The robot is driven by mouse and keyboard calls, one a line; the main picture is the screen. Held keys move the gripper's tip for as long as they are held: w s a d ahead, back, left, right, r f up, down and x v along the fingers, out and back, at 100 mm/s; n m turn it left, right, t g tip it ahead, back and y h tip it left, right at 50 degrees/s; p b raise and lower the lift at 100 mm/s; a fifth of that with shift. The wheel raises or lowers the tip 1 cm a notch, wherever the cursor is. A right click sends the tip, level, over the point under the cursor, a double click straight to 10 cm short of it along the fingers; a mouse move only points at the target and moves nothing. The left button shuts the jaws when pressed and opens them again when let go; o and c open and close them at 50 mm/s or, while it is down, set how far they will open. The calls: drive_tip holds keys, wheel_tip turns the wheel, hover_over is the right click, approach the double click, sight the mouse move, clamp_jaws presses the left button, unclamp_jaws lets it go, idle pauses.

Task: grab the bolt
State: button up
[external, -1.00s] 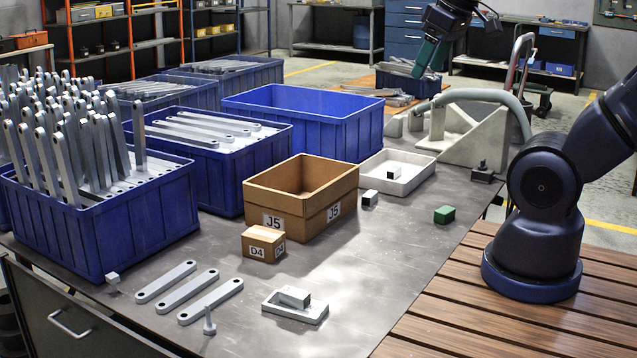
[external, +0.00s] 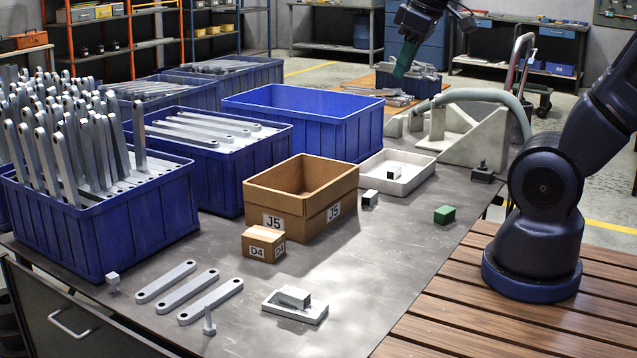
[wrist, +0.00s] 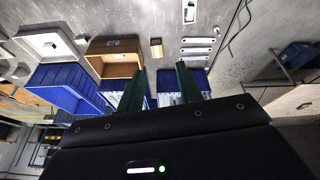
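A small grey bolt-like piece (external: 209,321) stands upright on the metal table near its front edge, beside the flat grey brackets (external: 211,302). Another small piece with a blocky head (external: 113,282) stands to the left, by the front blue bin. I cannot tell for sure which is the bolt, and neither is clear in the wrist view. My gripper (external: 405,62) is high above the far side of the table, away from both. In the wrist view its two green fingers (wrist: 157,80) are spread apart with nothing held between them.
An open cardboard box J5 (external: 334,212), a small box D4 (external: 263,245) and a shallow white tray (external: 419,185) stand on the table. Blue bins (external: 150,238) line the left and back. A green block (external: 444,214) sits right.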

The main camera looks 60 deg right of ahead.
drive_tip(key=w+a+f+n+g, duration=0.1)
drive_tip(key=w+a+f+n, duration=0.15)
drive_tip(key=w, duration=0.35)
drive_tip(key=w+a+f+n, duration=0.2)
drive_tip(key=w+a+n, duration=0.1)
drive_tip(key=w, duration=0.2)
drive_tip(key=n+g, duration=0.3)
drive_tip(key=n, duration=1.1)
hover_over(207, 306)
wheel_tip(207, 306, down, 32)
drive_tip(key=f, duration=0.6)
drive_tip(key=shift+s+d, duration=0.2)
drive_tip(key=shift+s, duration=0.1)
drive_tip(key=shift+w+a+f, duration=0.1)
drive_tip(key=shift+w+f, duration=0.1)
drive_tip(key=shift+f, duration=1.1)
drive_tip(key=shift+w+a+f, duration=0.1)
drive_tip(key=shift+w+f, duration=0.05)
drive_tip(key=shift+f, duration=1.15)
drive_tip(key=c, duration=0.8)
